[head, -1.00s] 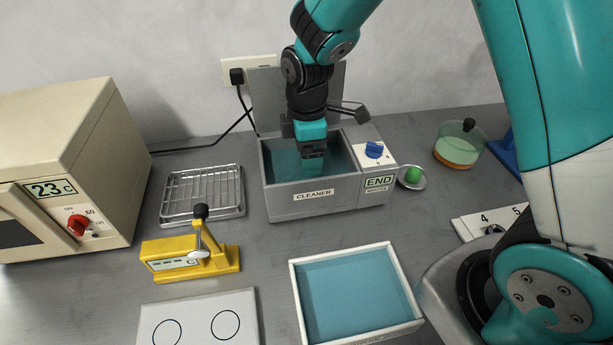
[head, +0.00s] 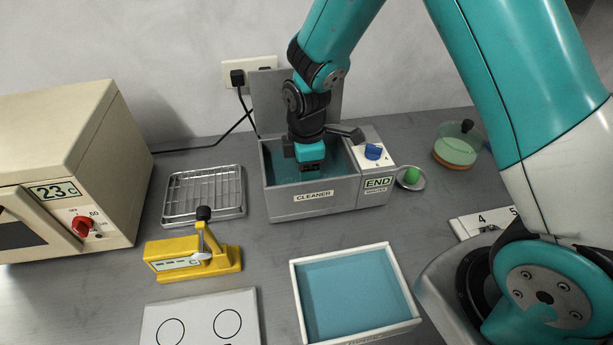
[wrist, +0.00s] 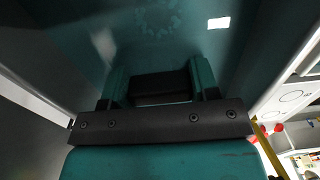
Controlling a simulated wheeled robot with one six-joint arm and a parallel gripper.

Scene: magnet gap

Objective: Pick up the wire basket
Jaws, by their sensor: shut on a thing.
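My gripper (head: 311,167) is lowered into the open tank of the grey cleaner (head: 313,205), whose display reads END. In the wrist view the two teal fingers (wrist: 161,85) stand apart with a dark block (wrist: 160,86) between them, and the gripper is shut on it. I cannot tell whether this block is part of the wire basket. No wire mesh shows in the tank; the gripper and the tank's front wall hide part of its inside.
A wire rack (head: 175,208) lies left of the cleaner, with a yellow device (head: 165,262) in front. A white tray with a blue floor (head: 356,293) stands front centre. An oven (head: 60,150) is at left. A green ball (head: 411,175) sits right of the cleaner.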

